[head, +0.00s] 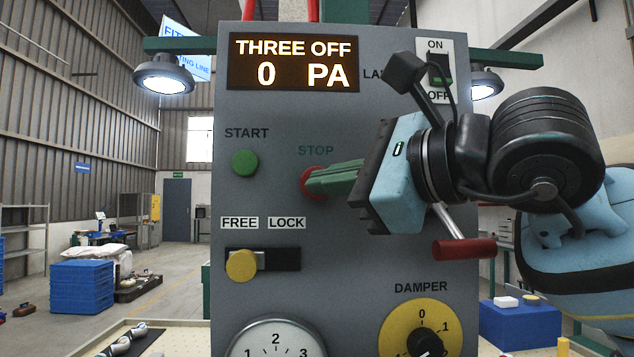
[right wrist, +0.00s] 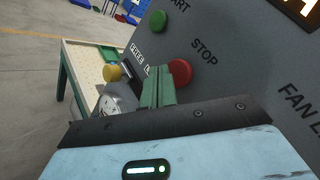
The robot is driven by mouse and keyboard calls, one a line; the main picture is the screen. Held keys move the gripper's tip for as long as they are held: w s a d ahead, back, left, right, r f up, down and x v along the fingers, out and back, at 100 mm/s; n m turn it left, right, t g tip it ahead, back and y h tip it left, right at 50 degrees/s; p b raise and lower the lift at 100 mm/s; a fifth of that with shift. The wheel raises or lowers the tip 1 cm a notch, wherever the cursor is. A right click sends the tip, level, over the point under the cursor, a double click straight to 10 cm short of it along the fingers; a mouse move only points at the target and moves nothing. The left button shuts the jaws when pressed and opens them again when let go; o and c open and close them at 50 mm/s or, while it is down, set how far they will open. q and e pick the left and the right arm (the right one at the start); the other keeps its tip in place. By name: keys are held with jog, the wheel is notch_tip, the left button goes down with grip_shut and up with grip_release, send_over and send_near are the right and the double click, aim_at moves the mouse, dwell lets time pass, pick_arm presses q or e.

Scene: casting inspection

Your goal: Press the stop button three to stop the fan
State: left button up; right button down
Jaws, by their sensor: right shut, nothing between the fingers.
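The round red stop button (head: 309,174) is on the grey control panel (head: 230,190), below the word STOP. My right gripper (head: 310,182) comes in from the right. Its green fingers are shut and empty, and their tips overlap the button in the head view. In the right wrist view the fingertips (right wrist: 159,70) show just left of the red button (right wrist: 181,71). Whether they touch it, I cannot tell. The panel's display (head: 293,62) reads "THREE OFF" and "0 PA". My left gripper is not in view.
A green START button (head: 245,163) is left of the stop button. A yellow knob (head: 241,265) sits at the FREE end of its slot. A red-handled lever (head: 464,249) is under my right gripper. A gauge (head: 274,340) and yellow damper dial (head: 393,331) are lower down.

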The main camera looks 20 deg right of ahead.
jog(key=shift+s+a, duration=0.2)
jog(key=shift+s, duration=0.55)
jog(key=shift+s+a, duration=0.25)
jog(key=shift+s, duration=0.45)
jog(key=shift+s+a, duration=0.2)
jog(key=shift+s, duration=0.55)
